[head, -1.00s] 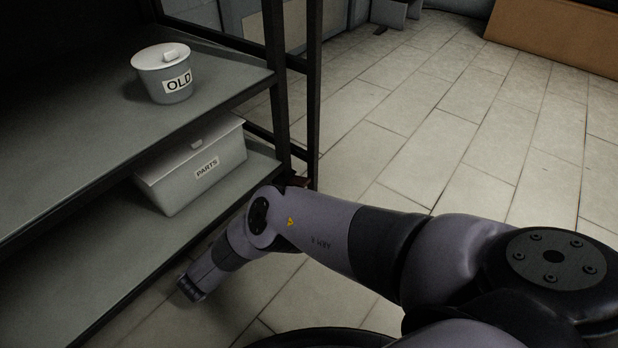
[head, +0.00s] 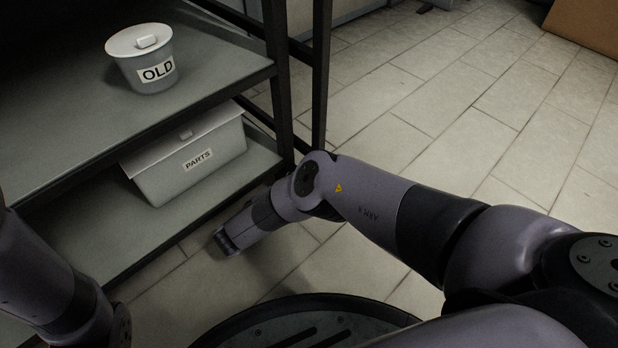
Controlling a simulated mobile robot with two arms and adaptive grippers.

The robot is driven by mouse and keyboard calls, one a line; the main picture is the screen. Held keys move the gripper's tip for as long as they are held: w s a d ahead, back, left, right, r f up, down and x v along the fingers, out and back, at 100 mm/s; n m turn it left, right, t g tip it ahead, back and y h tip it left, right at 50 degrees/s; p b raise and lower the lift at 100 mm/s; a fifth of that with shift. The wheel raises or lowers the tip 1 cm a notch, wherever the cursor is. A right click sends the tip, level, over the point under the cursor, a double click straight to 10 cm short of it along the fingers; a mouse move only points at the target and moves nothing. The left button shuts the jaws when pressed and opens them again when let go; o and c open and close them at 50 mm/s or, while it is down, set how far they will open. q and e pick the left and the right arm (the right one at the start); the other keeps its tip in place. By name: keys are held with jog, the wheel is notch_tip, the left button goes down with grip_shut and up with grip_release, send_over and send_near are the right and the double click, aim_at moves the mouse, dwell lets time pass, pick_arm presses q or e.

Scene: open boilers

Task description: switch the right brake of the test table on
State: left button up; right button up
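No brake that I can make out shows, and I cannot tell whether the dark-framed two-level rack (head: 201,110) on the left is the test table. My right arm reaches in from the right across the rack's near right post. It ends in a small dark tip, my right gripper (head: 226,242), low over the floor beside the lower shelf. Its fingers are too small and dark to tell open from shut. The arm hides the foot of that post. My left arm shows at the lower left edge, its gripper out of view.
A lidded grey pot (head: 150,77) marked OLD stands on the upper shelf. A grey box (head: 212,178) marked PARTS stands on the lower shelf. Tiled floor (head: 470,130) lies open to the right. A brown panel (head: 585,25) is at the top right.

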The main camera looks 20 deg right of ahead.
jog(key=shift+c, duration=0.4)
grip_shut()
jog(key=shift+f+m, duration=0.15)
jog(key=shift+m, duration=0.15)
jog(key=f+m, duration=0.1)
jog(key=m, duration=0.3)
jog(key=shift+s+d+f, duration=0.1)
jog(key=shift+s+f, duration=0.05)
jog(key=shift+f, duration=0.25)
jog(key=shift+w+f+m, duration=0.1)
jog(key=shift+f+m, duration=0.3)
jog(key=shift+m, duration=0.65)
jog(key=shift+w+f+m, duration=0.1)
jog(key=shift+f+m, duration=0.25)
jog(key=shift+m, duration=0.7)
jog(key=shift+o, duration=0.4)
grip_release()
